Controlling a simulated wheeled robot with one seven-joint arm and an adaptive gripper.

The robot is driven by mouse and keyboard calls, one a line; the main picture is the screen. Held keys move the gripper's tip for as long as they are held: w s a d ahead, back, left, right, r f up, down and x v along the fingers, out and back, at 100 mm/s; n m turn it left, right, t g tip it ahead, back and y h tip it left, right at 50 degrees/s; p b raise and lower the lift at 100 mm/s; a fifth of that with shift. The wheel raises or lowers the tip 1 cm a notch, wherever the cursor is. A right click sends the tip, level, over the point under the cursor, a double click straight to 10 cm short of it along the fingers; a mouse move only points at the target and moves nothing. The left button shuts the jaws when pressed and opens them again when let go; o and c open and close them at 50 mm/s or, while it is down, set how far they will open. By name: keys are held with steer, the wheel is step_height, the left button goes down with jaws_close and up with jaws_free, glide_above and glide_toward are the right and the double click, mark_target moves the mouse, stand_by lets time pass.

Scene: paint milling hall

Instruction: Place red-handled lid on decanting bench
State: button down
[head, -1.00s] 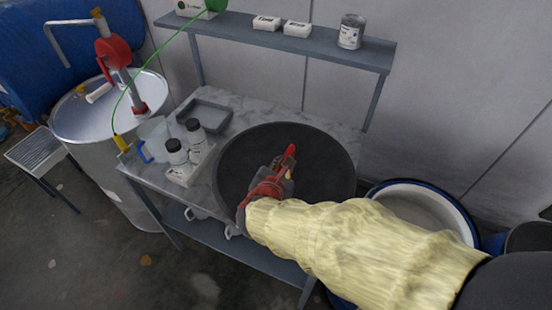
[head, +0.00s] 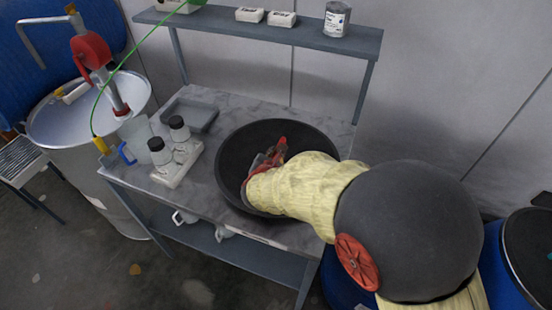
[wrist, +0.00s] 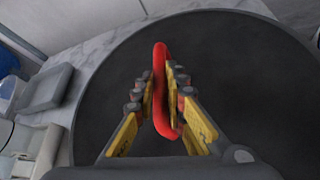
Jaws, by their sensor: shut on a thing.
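The lid (head: 238,150) is a wide, round, dark disc with a red handle (head: 281,148). In the head view it lies over the right part of the grey marbled decanting bench (head: 240,104), roughly level. I cannot tell whether it touches the top. My gripper (head: 266,163) is shut on the red handle, partly hidden by my pale yellow sleeve. In the wrist view my gripper (wrist: 163,88) has yellow fingers on both sides of the handle (wrist: 160,60), and the lid (wrist: 250,75) fills most of the picture.
A white tray with black-capped bottles (head: 158,156) and an empty grey tray (head: 196,114) stand left of the lid. A shelf (head: 215,20) with boxes and a tin (head: 336,20) runs above the back. A steel drum (head: 70,130) with a red pump stands left.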

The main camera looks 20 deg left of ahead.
steer(key=shift+f, duration=0.7)
steer(key=shift+r, duration=0.1)
steer(key=c, duration=2.3)
jaws_free()
steer(key=shift+f, duration=0.25)
steer(key=o, duration=0.5)
steer(key=shift+r, duration=0.15)
